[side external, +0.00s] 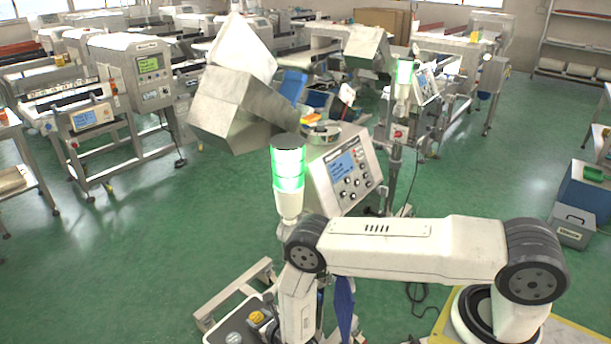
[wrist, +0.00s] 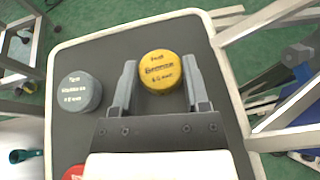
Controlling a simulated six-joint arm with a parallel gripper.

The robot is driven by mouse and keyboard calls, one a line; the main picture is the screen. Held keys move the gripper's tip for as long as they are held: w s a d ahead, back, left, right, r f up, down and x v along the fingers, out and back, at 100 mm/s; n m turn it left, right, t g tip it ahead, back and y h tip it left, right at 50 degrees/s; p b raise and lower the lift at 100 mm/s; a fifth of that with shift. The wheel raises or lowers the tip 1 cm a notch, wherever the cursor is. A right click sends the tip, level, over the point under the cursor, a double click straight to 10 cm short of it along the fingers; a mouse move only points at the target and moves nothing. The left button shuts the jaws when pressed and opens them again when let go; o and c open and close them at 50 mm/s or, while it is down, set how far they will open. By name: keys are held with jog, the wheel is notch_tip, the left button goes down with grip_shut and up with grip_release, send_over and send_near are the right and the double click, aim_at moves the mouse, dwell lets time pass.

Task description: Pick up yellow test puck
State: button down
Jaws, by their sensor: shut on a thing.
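The yellow test puck (wrist: 160,68) is a short round disc with dark lettering on top. It sits between the two fingers of my gripper (wrist: 159,80) in the wrist view, and the gripper is shut on it. In the side view the yellow puck (side external: 257,317) shows over the dark tray beside my wrist. I cannot tell whether it still touches the tray. My fingers are hidden in the side view.
A grey puck (wrist: 79,91) lies on the dark tray (wrist: 107,53) to the left. A red puck (wrist: 74,173) is partly visible at the lower left. The tray has a pale raised rim. Metal frame bars stand to the right.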

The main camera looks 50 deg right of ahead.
jog(key=shift+r, duration=0.25)
jog(key=shift+r, duration=0.85)
jog(key=s+d+r, duration=0.1)
jog(key=s+r, duration=1)
jog(key=s, duration=0.3)
jog(key=shift+d, duration=0.3)
jog(key=shift+w, duration=0.1)
